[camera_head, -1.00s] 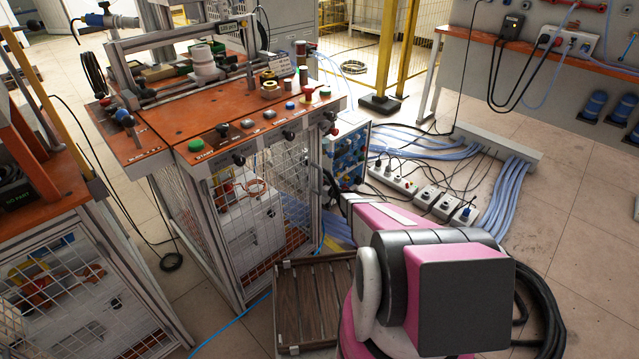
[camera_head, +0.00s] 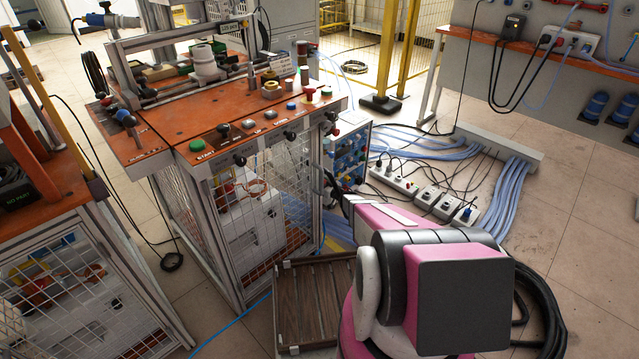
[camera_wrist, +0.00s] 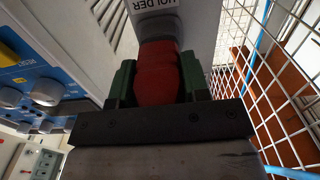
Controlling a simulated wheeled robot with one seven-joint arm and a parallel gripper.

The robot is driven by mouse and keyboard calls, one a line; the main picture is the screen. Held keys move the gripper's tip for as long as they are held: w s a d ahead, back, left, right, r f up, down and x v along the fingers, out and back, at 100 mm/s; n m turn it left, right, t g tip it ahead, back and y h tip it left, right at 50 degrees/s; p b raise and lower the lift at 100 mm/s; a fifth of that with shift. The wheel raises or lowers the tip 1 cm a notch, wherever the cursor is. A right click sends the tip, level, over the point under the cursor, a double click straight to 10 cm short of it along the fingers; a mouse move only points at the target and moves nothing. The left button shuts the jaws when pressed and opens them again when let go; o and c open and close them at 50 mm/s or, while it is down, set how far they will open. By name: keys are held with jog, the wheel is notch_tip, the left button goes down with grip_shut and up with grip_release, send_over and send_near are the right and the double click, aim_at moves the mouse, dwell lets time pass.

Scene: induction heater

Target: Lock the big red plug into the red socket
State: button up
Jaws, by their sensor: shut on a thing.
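In the wrist view, my gripper (camera_wrist: 158,84) has its green fingers closed on the sides of a big red plug (camera_wrist: 157,68). The far end of the plug meets a grey, round part (camera_wrist: 156,28) beside a white label reading "HOLDER". I cannot tell whether the plug sits inside that part or only touches it. In the head view, my gripper (camera_head: 331,187) is small and dark beside the right side of the mesh-sided bench, and the plug cannot be made out there. I cannot identify the red socket for certain in either view.
A blue-fronted unit with knobs (camera_head: 347,153) stands close by; a similar panel fills the left of the wrist view (camera_wrist: 40,85). White wire mesh (camera_wrist: 275,80) is close on the right. Power strips (camera_head: 394,182) and cables lie on the floor. A wooden crate (camera_head: 312,258) stands low in front.

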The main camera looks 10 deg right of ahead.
jog(key=shift+v, duration=2.3)
jog(key=w+d+f+m, duration=0.4)
jog(key=d+f+m, duration=0.5)
jog(key=d+f, duration=0.1)
jog(key=w+d+f+m, duration=0.4)
jog(key=d+f+m, duration=0.5)
jog(key=d, duration=0.1)
jog(key=shift+d+x, duration=0.25)
jog(key=shift+x, duration=2.55)
jog(key=shift+x, duration=0.8)
jog(key=shift+f, duration=0.15)
jog(key=shift+w+m, duration=0.1)
jog(key=shift+m, duration=0.8)
grip_shut()
